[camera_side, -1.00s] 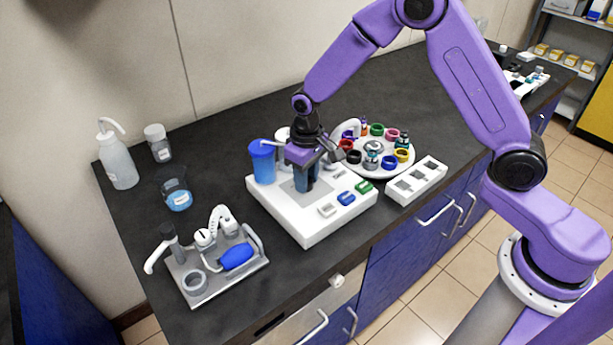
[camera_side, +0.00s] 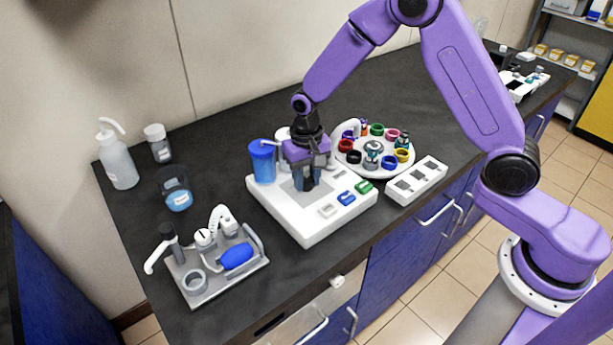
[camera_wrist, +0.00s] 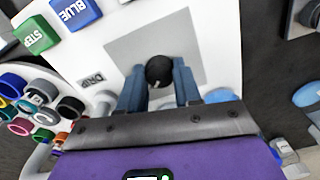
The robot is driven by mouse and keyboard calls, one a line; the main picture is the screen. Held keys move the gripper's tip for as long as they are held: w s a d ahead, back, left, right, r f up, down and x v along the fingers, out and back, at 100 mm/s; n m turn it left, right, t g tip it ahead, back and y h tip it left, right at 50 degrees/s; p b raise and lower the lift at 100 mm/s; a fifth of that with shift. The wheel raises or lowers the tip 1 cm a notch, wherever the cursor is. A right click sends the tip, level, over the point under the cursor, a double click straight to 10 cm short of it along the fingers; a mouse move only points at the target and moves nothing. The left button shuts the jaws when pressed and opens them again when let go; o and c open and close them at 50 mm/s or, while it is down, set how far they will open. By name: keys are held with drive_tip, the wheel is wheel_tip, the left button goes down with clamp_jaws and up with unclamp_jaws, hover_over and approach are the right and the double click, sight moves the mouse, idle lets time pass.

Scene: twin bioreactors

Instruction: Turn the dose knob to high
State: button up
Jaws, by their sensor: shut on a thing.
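My gripper (camera_side: 306,180) points straight down over the grey square panel of the white console (camera_side: 318,228). In the wrist view its two blue-grey fingers (camera_wrist: 160,88) stand on either side of a round black knob (camera_wrist: 159,71), shut on it. The knob is on the grey panel (camera_wrist: 190,40). Its pointer and any dose or high marking cannot be made out.
The console's front has a blue button (camera_side: 346,198), a green button (camera_side: 363,187) and a white one (camera_side: 327,211). A blue cup (camera_side: 262,160) stands behind left. A round tray with coloured rings (camera_side: 376,170) and a white slotted block (camera_side: 416,181) are at right.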

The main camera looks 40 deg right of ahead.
sight(307, 180)
drive_tip(key=o, duration=1)
drive_tip(key=shift+o, duration=0.2)
wheel_tip(307, 180, up, 18)
drive_tip(key=shift+f, duration=0.25)
drive_tip(key=s+d+f+n, duration=0.1)
drive_tip(key=s+d+n, duration=0.2)
drive_tip(key=s, duration=0.7)
drive_tip(key=s+d+f+n, duration=0.1)
drive_tip(key=s+d+n, duration=0.1)
drive_tip(key=s+n, duration=0.5)
drive_tip(key=s+d+f+n, duration=0.1)
drive_tip(key=s+d+n, duration=0.2)
drive_tip(key=s, duration=1.1)
drive_tip(key=shift+s+d+f+n, duration=0.15)
drive_tip(key=shift+s+d+n, duration=0.15)
drive_tip(key=shift+n, duration=0.7)
